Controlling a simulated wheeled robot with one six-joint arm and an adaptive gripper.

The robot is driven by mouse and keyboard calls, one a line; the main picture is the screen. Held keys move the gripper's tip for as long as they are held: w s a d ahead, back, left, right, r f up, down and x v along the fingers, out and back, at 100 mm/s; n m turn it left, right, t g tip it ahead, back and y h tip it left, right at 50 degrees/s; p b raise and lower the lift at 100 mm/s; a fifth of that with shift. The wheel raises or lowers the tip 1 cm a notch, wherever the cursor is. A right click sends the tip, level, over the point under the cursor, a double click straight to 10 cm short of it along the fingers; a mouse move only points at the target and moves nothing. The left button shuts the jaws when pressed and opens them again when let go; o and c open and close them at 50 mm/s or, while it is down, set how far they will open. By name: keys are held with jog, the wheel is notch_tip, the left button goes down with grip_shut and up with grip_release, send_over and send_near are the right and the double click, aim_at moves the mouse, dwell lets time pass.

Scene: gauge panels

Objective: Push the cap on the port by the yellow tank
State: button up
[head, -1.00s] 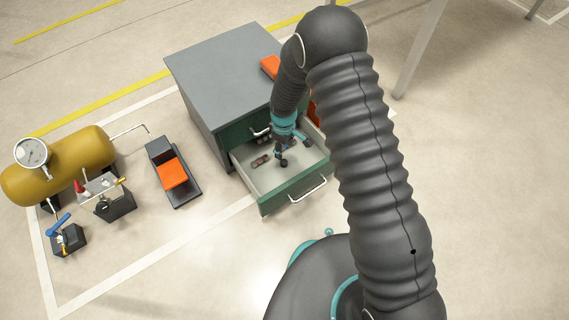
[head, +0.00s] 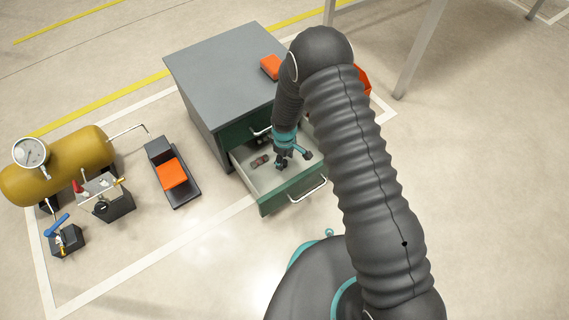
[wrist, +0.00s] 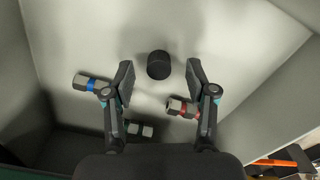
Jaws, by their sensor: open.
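A black round cap (wrist: 159,65) lies on the drawer floor in the wrist view, between the spread fingers of my gripper (wrist: 160,82). The fingers do not appear to touch it. In the head view my open gripper (head: 293,157) reaches down into the open drawer (head: 293,196), and I cannot make out the cap there. The yellow tank (head: 75,160) lies at the far left with a round gauge (head: 30,152). A black block with fittings (head: 115,207) stands in front of it. Which opening is the port is too small to tell.
Fittings with blue (wrist: 91,83), red (wrist: 181,107) and green (wrist: 139,129) bands lie around the cap. Drawer walls enclose the gripper. A grey cabinet (head: 220,75), an orange pedal (head: 172,174) and a blue-handled valve (head: 58,224) stand nearby. Floor in front is clear.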

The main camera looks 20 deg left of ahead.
aim_at(285, 162)
jog(key=shift+f, duration=0.8)
jog(key=c, duration=0.9)
jog(key=shift+o, duration=0.2)
jog(key=shift+r, duration=0.1)
notch_tip(285, 162, up, 10)
jog(key=p, duration=0.1)
